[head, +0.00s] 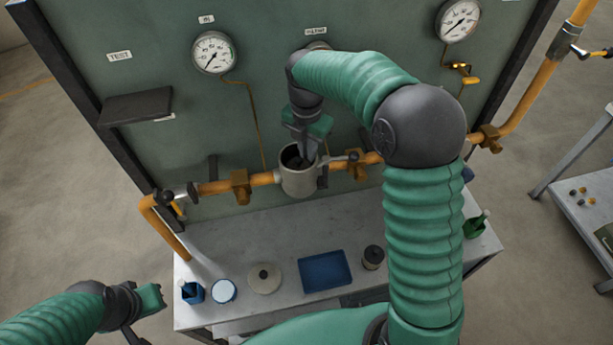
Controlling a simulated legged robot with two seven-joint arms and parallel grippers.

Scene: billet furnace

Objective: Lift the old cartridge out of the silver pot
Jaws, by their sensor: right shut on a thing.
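The silver pot (299,183) sits in the orange pipe line on the green panel, its top open and its inside dark. My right gripper (303,158) points down into the pot's mouth, shut on the old cartridge. The cartridge is hidden by the pot wall, the fingers and the dark inside, so its shape and depth cannot be told. My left gripper (147,312) is at the lower left, away from the pot, beside the bench's left edge. Its fingers show too little to tell if it is open.
Below the pot, the grey bench (240,240) holds a blue tray (325,271), a round beige lid (264,279), a white-topped round item (223,291), a blue container (192,293) and a dark-topped cylinder (373,258). Pipes with valves flank the pot. The bench's back strip is clear.

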